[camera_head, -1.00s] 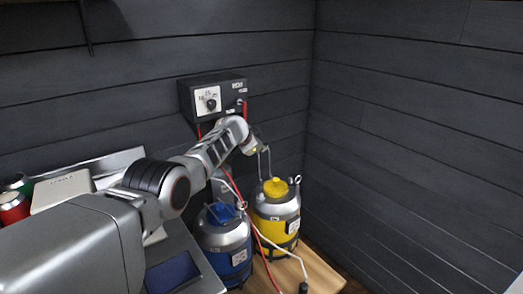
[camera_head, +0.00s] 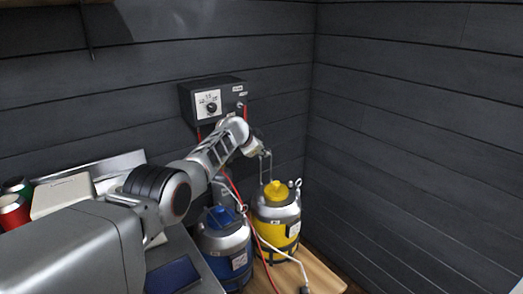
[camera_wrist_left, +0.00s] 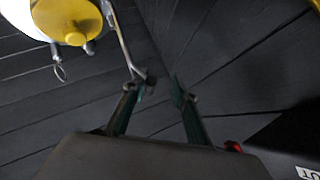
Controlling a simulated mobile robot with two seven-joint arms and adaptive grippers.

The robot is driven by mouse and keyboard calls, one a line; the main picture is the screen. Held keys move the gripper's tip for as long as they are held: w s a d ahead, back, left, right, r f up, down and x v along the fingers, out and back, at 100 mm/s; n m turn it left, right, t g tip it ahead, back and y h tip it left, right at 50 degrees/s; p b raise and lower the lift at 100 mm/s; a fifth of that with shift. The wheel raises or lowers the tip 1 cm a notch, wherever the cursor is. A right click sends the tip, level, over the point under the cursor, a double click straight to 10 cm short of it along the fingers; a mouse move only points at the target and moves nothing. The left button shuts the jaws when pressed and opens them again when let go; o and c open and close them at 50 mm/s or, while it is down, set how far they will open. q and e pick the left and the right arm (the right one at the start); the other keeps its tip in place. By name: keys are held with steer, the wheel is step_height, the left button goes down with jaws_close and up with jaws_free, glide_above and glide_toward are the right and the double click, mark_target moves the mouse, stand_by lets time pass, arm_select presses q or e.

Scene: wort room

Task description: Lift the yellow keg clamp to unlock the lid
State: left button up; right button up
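The yellow keg (camera_head: 271,228) stands near the wall corner, with a yellow lid (camera_head: 275,190) on its silver top. The lid also shows at the upper left of the left wrist view (camera_wrist_left: 70,18). The keg clamp, a thin grey wire bail (camera_head: 270,165), stands up above the lid. In the left wrist view the clamp (camera_wrist_left: 122,42) reaches down to one fingertip. My left gripper (camera_wrist_left: 157,88) is open, its fingers apart, with the clamp's end at or just by the left finger; contact is unclear. My right gripper is not in view.
A blue keg (camera_head: 223,243) stands left of the yellow one. A control box (camera_head: 212,101) with a dial hangs on the wall behind the arm. Red and white hoses (camera_head: 285,252) run across the kegs' front. Cans and a white box (camera_head: 62,194) are at left.

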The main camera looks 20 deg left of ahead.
arm_select(q)
step_height(320, 180, up, 10)
steer(key=shift+f, duration=0.15)
steer(key=shift+d+f, duration=0.1)
stand_by(0.4)
